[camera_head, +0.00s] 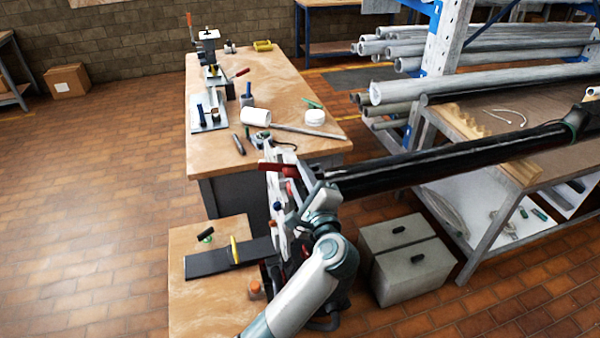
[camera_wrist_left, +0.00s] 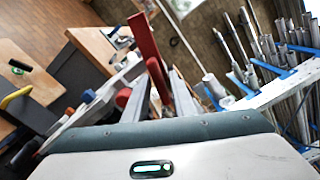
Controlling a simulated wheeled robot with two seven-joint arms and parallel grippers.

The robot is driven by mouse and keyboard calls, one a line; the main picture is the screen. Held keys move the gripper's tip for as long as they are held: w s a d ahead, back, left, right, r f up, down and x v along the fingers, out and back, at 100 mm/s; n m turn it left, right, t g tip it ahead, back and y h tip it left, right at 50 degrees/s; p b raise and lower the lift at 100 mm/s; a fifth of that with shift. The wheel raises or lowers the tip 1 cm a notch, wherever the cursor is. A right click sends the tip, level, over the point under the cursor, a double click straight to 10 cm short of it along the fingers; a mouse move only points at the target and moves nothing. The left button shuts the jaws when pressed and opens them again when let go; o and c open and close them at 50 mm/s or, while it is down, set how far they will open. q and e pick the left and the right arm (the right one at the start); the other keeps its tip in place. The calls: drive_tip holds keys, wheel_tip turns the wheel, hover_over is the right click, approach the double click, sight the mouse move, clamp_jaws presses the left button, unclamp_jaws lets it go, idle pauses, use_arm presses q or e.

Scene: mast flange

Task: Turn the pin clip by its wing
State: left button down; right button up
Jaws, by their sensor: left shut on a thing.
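The mast (camera_head: 450,155) is a long black tube that comes in from the right and ends at a pale flange (camera_head: 275,205) with red and blue parts. The red wing of the pin clip (camera_head: 272,167) sticks out at the top of the flange. It shows in the left wrist view as a long red bar (camera_wrist_left: 143,38). My left gripper (camera_head: 299,178) is at the flange's upper right. In the left wrist view its fingers (camera_wrist_left: 160,90) close around the red piece. The exact contact is partly hidden. My right gripper is in neither view.
A wooden bench (camera_head: 310,85) with tools stands behind. A lower wooden table (camera_head: 210,285) with a dark plate is at the front left. A rack of pipes (camera_head: 470,50) and a grey box (camera_head: 405,250) are on the right. The brick floor at left is clear.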

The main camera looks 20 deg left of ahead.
use_arm(q)
drive_tip(key=shift+a, duration=0.1)
drive_tip(key=c, duration=1.8)
unclamp_jaws()
drive_tip(key=shift+r, duration=0.1)
drive_tip(key=shift+o, duration=0.2)
drive_tip(key=shift+s, duration=0.15)
drive_tip(key=shift+s+d, duration=0.45)
drive_tip(key=shift+p+v, duration=0.65)
drive_tip(key=shift+v, duration=1.15)
drive_tip(key=shift+w+a, duration=0.1)
drive_tip(key=shift+a, duration=0.05)
